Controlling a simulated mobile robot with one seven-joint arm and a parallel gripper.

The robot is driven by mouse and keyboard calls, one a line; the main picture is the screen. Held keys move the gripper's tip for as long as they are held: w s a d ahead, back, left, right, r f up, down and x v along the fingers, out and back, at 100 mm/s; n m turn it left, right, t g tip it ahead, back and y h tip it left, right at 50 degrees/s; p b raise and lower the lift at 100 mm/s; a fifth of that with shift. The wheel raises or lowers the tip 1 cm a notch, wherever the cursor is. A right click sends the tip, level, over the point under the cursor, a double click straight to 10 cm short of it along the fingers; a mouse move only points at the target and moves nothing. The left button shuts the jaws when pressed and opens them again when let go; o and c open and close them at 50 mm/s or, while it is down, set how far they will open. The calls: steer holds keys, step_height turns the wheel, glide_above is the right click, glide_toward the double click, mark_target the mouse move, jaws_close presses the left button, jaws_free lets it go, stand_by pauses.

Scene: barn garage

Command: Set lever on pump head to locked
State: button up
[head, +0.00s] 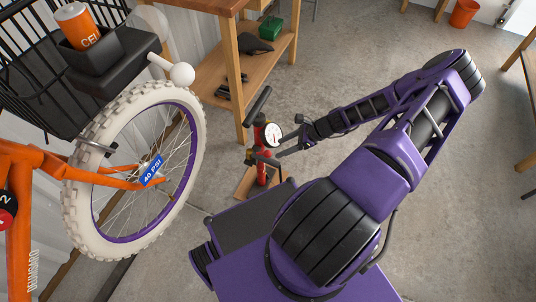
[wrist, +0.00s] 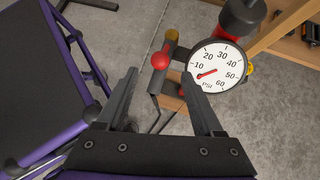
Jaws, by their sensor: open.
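A red floor pump (head: 262,173) with a black handle and a white round gauge (head: 272,134) stands near the middle of the head view. The gauge also shows in the wrist view (wrist: 229,61). Beside the gauge is a dark pump-head part (wrist: 180,54) with a red end. A red ball knob (wrist: 160,61), seemingly the lever's tip, shows in front of it. My gripper (wrist: 161,80) is open, with the knob between the finger lines in the picture. The right fingertip overlaps the gauge's edge; contact cannot be told. The lever's setting is unclear.
A bicycle wheel (head: 78,207) with a white tyre and a blue "40 PSI" tag (head: 151,171) stands left of the pump. A wooden workbench (head: 232,80) with a lower shelf stands behind. Bare concrete floor lies behind and right of my arm.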

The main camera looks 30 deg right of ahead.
mark_target(268, 153)
steer(key=b+x, duration=0.1)
steer(key=x, duration=0.7)
steer(key=shift+c, duration=0.2)
